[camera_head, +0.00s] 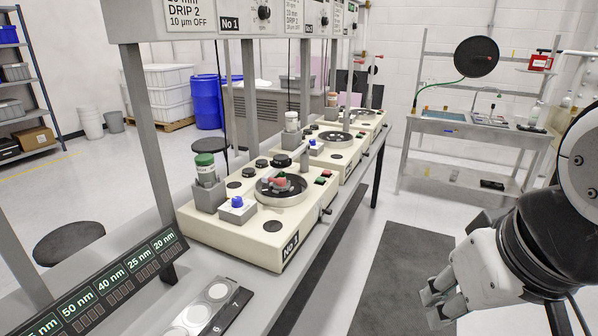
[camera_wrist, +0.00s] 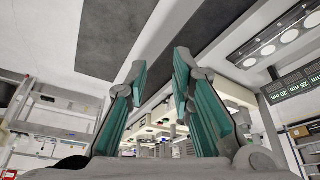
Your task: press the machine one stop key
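Machine one (camera_head: 235,244) is a cream box marked "No 1" on the bench, nearest to me in the head view. A round dark plate (camera_head: 283,189) sits on its top. At its right rear edge are a small red key (camera_head: 320,181) and a green key (camera_head: 326,173) beside it; any lettering on them is too small to read. My gripper (camera_head: 432,304) is at the lower right, over the floor and well apart from the machine. In the wrist view my gripper (camera_wrist: 160,66) shows two teal-padded fingers spread apart with nothing between them.
More cream machines stand behind on the same bench (camera_head: 338,208). Grey posts (camera_head: 149,130) and an overhead panel rise over the bench. A lit size display (camera_head: 100,282) and a tray of round discs (camera_head: 207,306) lie at the front. The floor between bench and gripper is clear.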

